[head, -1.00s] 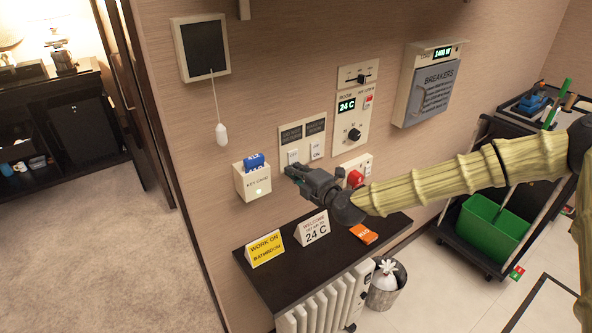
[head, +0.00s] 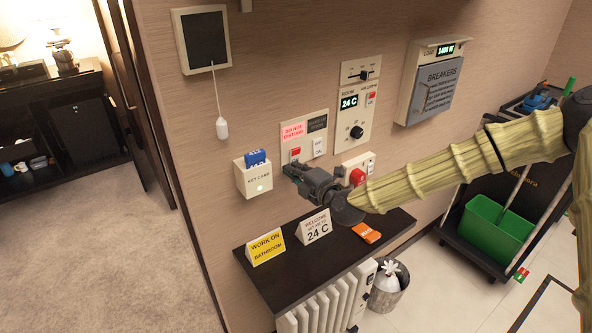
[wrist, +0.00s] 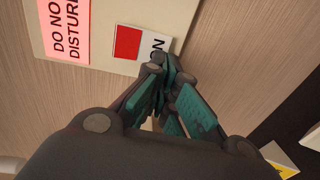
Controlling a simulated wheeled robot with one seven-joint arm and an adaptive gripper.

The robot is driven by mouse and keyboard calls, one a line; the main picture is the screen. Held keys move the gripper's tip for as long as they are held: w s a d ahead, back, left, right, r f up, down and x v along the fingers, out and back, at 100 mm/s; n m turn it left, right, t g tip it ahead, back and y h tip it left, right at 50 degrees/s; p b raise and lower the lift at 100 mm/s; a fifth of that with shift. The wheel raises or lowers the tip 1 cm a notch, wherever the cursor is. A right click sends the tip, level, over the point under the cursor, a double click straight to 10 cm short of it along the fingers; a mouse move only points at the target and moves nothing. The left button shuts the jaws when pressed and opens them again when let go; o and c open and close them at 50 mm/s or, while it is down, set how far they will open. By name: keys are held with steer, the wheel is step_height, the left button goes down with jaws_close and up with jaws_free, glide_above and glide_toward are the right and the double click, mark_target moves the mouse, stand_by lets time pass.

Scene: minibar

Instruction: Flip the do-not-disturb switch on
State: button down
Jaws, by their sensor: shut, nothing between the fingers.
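My gripper (head: 287,170) is shut and empty, just below the switch. In the wrist view its fingertips (wrist: 160,68) are close to the switch's lower edge; I cannot tell whether they touch it.
A second switch (head: 318,147) with a dark label sits just right. A key card holder (head: 254,181) with a blue card is left of my gripper. Below, a dark shelf (head: 283,276) bears small signs and an orange card. A thermostat panel (head: 357,110) is up right.

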steer(key=f+b+v, duration=0.3)
steer(key=b+v, duration=0.1)
steer(key=v, duration=0.9)
steer(key=shift+s+d, duration=0.2)
steer(key=shift+s, duration=0.2)
